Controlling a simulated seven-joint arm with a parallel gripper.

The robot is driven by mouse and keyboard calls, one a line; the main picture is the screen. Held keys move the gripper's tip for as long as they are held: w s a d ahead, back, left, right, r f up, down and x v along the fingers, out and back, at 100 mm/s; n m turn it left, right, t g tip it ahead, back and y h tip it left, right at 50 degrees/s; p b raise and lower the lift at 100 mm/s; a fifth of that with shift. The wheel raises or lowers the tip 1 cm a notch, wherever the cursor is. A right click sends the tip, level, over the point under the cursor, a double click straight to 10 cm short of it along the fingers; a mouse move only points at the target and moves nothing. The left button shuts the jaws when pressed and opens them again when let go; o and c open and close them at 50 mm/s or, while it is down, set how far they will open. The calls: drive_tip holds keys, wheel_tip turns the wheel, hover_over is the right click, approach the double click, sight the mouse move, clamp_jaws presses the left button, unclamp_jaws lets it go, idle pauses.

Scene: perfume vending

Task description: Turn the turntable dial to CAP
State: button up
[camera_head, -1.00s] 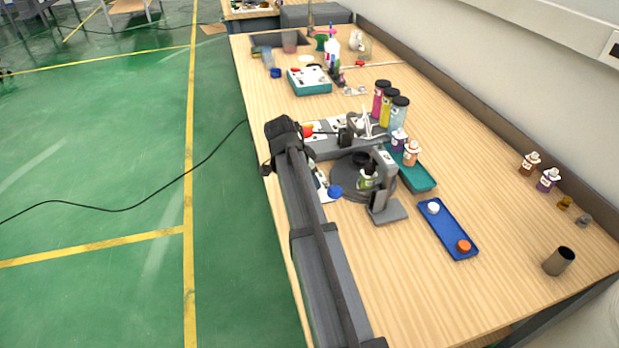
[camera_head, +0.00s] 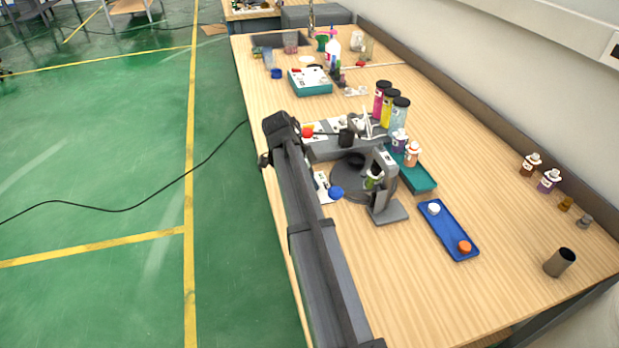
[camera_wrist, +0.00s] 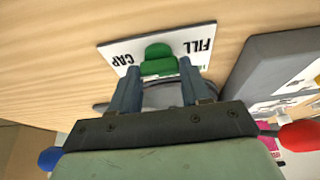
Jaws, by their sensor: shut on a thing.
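The green dial (camera_wrist: 158,52) stands on a white plate (camera_wrist: 113,54) in the wrist view. The plate reads CAP on the left and FILL on the right, both upside down. My gripper (camera_wrist: 159,78) is shut on the dial, one finger on each side. Its exact pointing is hard to tell, as the fingers hide its lower part. In the head view my arm covers the dial and gripper; only an edge of the plate (camera_head: 323,188) shows. The dark round turntable (camera_head: 342,184) carries a small green bottle (camera_head: 373,180) beneath the grey press stand (camera_head: 389,213).
A grey machine body (camera_wrist: 272,75) stands right of the plate. A teal tray (camera_head: 421,178) and blue tray (camera_head: 449,231) lie right of the turntable. The front table is clear.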

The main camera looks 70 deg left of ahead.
drive_tip(key=o, duration=1.1)
drive_tip(key=shift+c, duration=0.2)
drive_tip(key=v, duration=1.4)
drive_tip(key=shift+f, duration=0.1)
